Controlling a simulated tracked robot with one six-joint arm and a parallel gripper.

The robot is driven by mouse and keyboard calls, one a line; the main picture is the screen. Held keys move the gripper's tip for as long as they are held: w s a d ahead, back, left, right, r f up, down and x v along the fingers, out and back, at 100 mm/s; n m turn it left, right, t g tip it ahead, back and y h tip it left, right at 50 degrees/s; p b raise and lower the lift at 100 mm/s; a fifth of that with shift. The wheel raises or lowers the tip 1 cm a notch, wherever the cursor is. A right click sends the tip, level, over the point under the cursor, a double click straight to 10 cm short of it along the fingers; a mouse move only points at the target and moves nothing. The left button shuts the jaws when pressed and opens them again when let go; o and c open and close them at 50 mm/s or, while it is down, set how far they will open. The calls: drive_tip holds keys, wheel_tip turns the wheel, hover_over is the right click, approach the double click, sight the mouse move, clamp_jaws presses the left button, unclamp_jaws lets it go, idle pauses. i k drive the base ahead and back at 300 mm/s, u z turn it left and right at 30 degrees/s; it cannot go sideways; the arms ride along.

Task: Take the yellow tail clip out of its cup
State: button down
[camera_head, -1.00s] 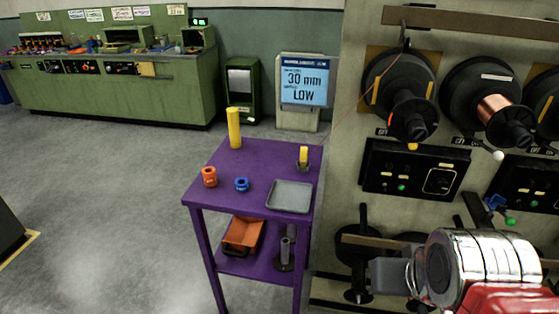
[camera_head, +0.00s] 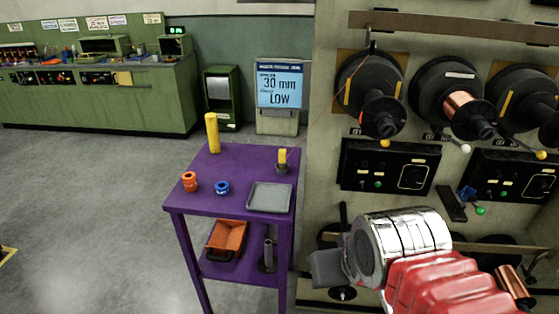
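The yellow tail clip (camera_head: 282,156) stands upright in a small dark cup (camera_head: 282,169) near the right back edge of the purple cart's top (camera_head: 232,172). Its upper part shows above the rim; its lower end is hidden in the cup. My silver and red arm fills the lower right of the view, with a grey block at its left side. No gripper fingers can be made out. The arm is nearer the camera than the cart and apart from the clip and cup.
The cart top also holds a yellow cylinder (camera_head: 212,133), an orange spool (camera_head: 190,181), a blue spool (camera_head: 222,188) and a grey tray (camera_head: 269,197). An orange bin (camera_head: 227,238) sits on its lower shelf. A spool rack (camera_head: 330,120) stands close on the right. Floor left of the cart is clear.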

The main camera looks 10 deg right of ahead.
sight(282, 153)
drive_tip(key=z, duration=0.05)
drive_tip(key=i, duration=1)
drive_tip(key=u, duration=0.05)
drive_tip(key=k, duration=0.55)
drive_tip(key=u, duration=2.5)
